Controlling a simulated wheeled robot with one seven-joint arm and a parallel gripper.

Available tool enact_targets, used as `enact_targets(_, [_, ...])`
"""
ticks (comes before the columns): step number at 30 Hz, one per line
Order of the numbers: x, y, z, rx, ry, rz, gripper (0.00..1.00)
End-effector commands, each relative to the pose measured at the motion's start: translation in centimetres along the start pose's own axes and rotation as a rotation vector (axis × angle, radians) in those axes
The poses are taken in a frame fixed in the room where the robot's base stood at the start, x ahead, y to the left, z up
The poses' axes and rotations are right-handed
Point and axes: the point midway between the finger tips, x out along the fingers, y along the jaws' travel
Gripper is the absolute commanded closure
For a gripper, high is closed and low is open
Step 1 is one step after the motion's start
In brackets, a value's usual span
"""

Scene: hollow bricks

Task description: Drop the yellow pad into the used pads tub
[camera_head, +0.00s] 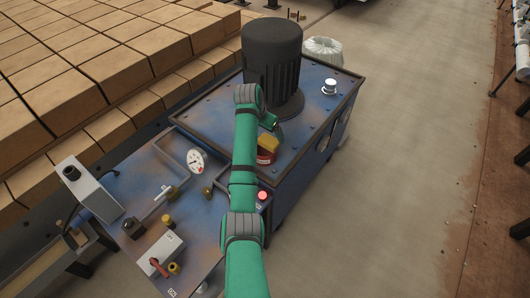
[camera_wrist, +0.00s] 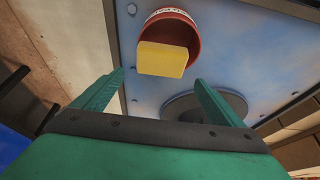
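The yellow pad (camera_head: 268,142) shows at the mouth of the small red tub (camera_head: 266,157) on the blue machine top. In the wrist view the pad (camera_wrist: 162,60) overlaps the tub's opening, and the tub's red wall (camera_wrist: 192,40) and pale label show behind it. I cannot tell whether the pad rests in the tub or is just above it. My gripper (camera_wrist: 159,78) is open, with a gap between each finger and the pad. In the head view my gripper (camera_head: 270,122) is just beyond the pad, partly hidden by my arm.
A large dark motor (camera_head: 272,60) stands on the blue machine (camera_head: 315,110) close behind my gripper. A white gauge (camera_head: 197,161), a lit red button (camera_head: 262,195) and valves are on the near left. Stacked bricks (camera_head: 90,60) fill the left. Floor (camera_head: 420,130) is clear at right.

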Motion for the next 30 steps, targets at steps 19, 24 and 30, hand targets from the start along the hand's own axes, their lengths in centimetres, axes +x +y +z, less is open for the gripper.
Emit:
enact_targets(19, [-6.9,-0.1,-0.1,-0.001,0.003,-0.002,0.09])
enact_targets(24, [-9.4,-0.1,-0.1,0.0,0.002,-0.001,0.09])
enact_targets(30, [-10.7,0.0,0.0,0.0,0.0,0.0,0.09])
